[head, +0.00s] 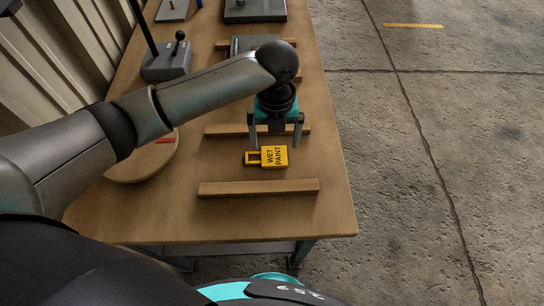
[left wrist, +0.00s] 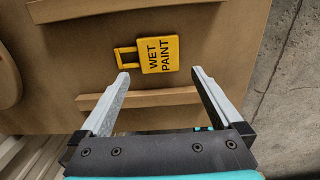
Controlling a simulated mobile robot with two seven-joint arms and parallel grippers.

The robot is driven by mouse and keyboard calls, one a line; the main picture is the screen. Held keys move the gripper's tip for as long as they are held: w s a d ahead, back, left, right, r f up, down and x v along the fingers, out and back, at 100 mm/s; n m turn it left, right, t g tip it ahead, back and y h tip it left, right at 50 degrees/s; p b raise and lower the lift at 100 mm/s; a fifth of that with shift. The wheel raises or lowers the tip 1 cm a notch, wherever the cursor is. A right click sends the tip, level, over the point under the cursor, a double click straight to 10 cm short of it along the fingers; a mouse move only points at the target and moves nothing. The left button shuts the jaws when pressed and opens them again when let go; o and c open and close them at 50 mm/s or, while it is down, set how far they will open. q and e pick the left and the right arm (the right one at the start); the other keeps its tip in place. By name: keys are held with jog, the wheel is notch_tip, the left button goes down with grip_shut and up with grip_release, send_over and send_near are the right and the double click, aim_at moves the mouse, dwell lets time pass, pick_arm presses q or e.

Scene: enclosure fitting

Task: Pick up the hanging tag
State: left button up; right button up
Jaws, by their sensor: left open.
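The yellow hanging tag (head: 273,156) reads "WET PAINT" and lies flat on the wooden table between two wooden strips. Its open rectangular loop points left in the head view. The tag also shows in the left wrist view (left wrist: 158,54), just past the fingertips, with its loop at the left. My left gripper (head: 275,145) is open and empty, above and just behind the tag in the head view. In the left wrist view its two fingers (left wrist: 159,75) are spread wider than the tag's printed plate. My right gripper is in neither view.
The near wooden strip (head: 258,188) and far strip (head: 222,130) flank the tag. A round wooden board (head: 140,163) with a red mark lies left. A grey box with a lever (head: 168,62) stands behind it. The table's right edge drops to concrete floor (head: 420,180).

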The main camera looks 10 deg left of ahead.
aim_at(274, 155)
pick_arm(q)
jog(key=f, duration=0.4)
jog(key=f+b, duration=0.1)
jog(key=f, duration=0.1)
jog(key=shift+w+a+f, duration=0.15)
jog(key=shift+w+f, duration=0.05)
jog(key=shift+w, duration=0.05)
jog(key=c, duration=1.2)
jog(key=shift+o, duration=0.2)
jog(key=shift+r, duration=0.15)
notch_tip(274, 155, up, 20)
jog(key=p, duration=0.3)
